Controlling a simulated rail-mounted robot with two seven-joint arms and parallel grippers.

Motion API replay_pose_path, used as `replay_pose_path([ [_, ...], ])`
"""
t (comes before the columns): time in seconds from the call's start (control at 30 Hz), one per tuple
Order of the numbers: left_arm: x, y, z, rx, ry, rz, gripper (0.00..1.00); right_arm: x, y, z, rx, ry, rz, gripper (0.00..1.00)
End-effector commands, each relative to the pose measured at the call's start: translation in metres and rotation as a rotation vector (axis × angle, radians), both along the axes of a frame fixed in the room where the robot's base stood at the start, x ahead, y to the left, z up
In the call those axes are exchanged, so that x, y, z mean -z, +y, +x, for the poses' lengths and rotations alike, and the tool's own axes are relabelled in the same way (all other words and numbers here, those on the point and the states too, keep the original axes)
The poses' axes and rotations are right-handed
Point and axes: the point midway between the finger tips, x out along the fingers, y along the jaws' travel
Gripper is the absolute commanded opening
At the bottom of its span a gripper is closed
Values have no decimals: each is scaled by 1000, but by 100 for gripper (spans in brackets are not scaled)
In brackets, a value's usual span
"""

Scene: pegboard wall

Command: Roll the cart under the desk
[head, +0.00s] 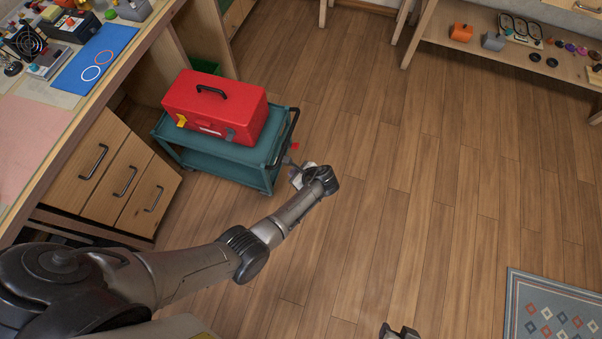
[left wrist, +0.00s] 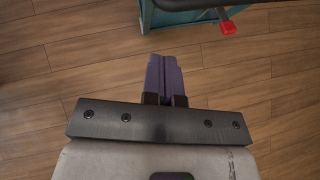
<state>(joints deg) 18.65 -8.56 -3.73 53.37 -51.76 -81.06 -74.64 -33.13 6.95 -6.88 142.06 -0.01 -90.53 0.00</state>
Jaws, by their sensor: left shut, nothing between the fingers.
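The teal cart (head: 218,157) stands on the wood floor at the front of the desk, partly in the gap beside the drawers. A red toolbox (head: 215,104) with a black handle rests on its top. The cart has a dark push handle (head: 286,135) at its right end, with a small red part beside it. The desk (head: 112,75) runs along the left. My left gripper (head: 291,172) is at the right end of the cart, near the handle. In the left wrist view its fingers (left wrist: 164,75) are shut together and empty, apart from the cart's teal edge (left wrist: 190,18).
Wooden drawers (head: 118,175) stand under the desk, left of the cart. A green bin (head: 204,65) is behind the cart. A low shelf (head: 500,50) stands at upper right and a patterned rug (head: 550,308) lies at lower right. The floor right of the cart is clear.

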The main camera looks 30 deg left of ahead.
Motion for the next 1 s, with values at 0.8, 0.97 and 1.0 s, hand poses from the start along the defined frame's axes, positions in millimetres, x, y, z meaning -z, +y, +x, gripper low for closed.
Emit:
replay_pose_path([
  [0.8, 35, 60, 4, 1, -2, -1, 0, 51, 1, -1, 2, 3, 3, 53],
  [0.97, 35, 60, 4, 0, -1, -1, 0, 51, 0, -1, 1, 2, 1, 53],
  [1.0, 35, 60, 4, 0, -1, -2, 0, 51, 0, -1, 0, 2, 0, 53],
])
